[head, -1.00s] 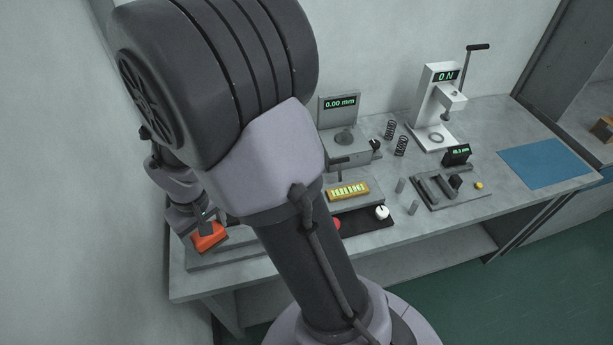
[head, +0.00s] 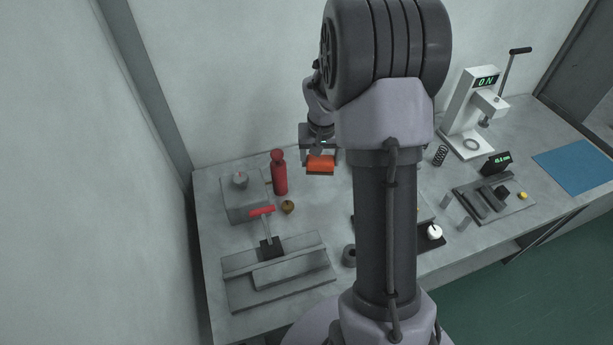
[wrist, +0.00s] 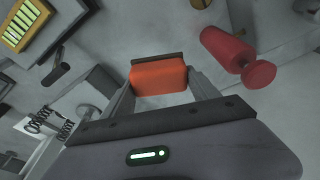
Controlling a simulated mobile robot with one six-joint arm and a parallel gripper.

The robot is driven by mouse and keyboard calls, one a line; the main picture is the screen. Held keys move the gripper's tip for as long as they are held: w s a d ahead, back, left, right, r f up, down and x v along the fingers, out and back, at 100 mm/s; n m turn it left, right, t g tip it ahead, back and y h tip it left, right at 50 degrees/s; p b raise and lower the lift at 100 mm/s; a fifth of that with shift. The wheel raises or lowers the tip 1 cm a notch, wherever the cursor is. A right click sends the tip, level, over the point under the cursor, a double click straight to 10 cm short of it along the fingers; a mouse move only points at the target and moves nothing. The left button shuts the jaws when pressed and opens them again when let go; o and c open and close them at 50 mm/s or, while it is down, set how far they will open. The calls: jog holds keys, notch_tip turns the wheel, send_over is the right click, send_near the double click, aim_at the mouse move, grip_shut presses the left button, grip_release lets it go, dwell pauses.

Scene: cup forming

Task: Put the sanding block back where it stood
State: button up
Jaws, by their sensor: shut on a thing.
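The sanding block (head: 320,164) is orange with a dark underside. It also shows in the wrist view (wrist: 158,77), between the two fingers. My gripper (head: 319,153) is shut on it. In the head view my gripper and the block appear over the back of the bench, right of the red bottle-shaped object. I cannot tell how high the block is above the bench top. The spot where it stood is not marked in any way I can make out.
The red bottle-shaped object (head: 279,173) stands close to the left of the block. A grey fixture with a red-handled lever (head: 262,211) is at the front left. A white press (head: 471,113) and a blue mat (head: 574,165) are at the right. My arm hides the bench's middle.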

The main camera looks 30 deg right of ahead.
aim_at(320, 187)
notch_tip(320, 187, down, 10)
jog(key=b, duration=0.4)
jog(key=shift+s+d+r, duration=0.1)
jog(key=shift+s+r, duration=0.05)
jog(key=shift+r, duration=0.05)
jog(key=shift+f+b, duration=0.2)
jog(key=shift+b, duration=0.15)
jog(key=o, duration=1.9)
jog(key=shift+r, duration=0.1)
